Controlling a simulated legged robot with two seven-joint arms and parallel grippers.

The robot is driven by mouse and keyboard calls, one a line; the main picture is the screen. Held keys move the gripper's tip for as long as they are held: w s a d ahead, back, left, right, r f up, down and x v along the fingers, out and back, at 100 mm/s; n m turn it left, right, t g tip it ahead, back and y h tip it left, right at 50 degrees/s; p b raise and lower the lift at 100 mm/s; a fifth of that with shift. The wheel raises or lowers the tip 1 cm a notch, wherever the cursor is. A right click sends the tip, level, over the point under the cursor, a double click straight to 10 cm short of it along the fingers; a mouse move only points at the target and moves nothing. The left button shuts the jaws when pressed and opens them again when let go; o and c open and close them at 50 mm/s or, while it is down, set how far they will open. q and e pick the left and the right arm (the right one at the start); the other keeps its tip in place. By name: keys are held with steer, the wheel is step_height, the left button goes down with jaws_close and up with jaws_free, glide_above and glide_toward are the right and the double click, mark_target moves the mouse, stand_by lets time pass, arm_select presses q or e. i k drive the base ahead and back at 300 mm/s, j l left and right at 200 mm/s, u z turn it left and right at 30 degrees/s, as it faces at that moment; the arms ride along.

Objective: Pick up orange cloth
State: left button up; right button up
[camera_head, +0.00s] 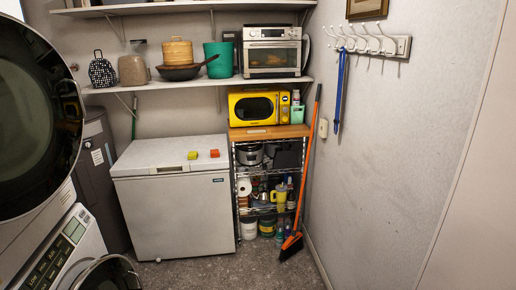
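A small orange cloth (214,153) lies on top of the white chest freezer (170,170), towards the right of its lid. A small yellow item (192,155) lies just left of it, apart from it. Neither of my grippers is in view, and nothing covers the orange cloth.
The stacked washer (60,240) with open round doors fills the left edge. A wire rack (267,190) with a yellow microwave (258,107) stands right of the freezer. An orange broom (302,170) leans against the right wall. Floor in front of the freezer is clear.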

mark_target(214, 153)
steer(key=i+u, duration=0.15)
steer(key=i, duration=0.7)
steer(key=i+u, duration=0.2)
steer(key=i, duration=0.65)
steer(key=i+l+u, duration=0.15)
steer(key=i, duration=0.7)
